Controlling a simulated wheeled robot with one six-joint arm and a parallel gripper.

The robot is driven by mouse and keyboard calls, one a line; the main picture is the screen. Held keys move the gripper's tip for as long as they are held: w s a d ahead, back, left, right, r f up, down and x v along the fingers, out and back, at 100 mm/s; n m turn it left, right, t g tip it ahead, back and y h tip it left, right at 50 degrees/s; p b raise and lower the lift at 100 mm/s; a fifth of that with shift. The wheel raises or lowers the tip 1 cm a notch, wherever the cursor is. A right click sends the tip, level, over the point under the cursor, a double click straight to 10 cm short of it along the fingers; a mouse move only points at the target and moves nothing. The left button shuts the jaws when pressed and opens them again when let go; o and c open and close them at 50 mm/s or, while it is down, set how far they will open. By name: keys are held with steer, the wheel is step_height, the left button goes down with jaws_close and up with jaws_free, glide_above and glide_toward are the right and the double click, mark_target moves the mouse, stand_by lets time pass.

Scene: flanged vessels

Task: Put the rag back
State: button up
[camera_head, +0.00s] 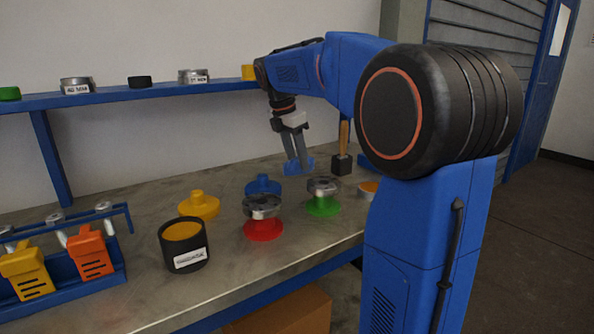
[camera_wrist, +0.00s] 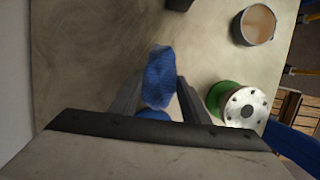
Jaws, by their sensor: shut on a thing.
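The blue rag (camera_head: 309,163) is bunched between the fingertips of my gripper (camera_head: 297,166), low over the rear of the metal table. In the wrist view the rag (camera_wrist: 159,72) shows between the two fingers of my gripper (camera_wrist: 158,92), sticking out past their tips. The gripper is shut on it. I cannot tell whether the rag's underside touches the table. The fingers hide part of the rag.
A blue flanged piece (camera_head: 263,186), a green-based vessel (camera_head: 323,197), a red-based vessel (camera_head: 263,218) and a yellow piece (camera_head: 199,206) stand nearby. A wooden-handled tool stands in a black block (camera_head: 342,165), right of my gripper. A blue shelf (camera_head: 120,95) runs above.

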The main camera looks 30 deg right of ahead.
mark_target(295, 161)
steer(key=shift+f, duration=1.95)
steer(key=shift+f, duration=0.1)
steer(key=o, duration=0.9)
steer(key=v, duration=1.2)
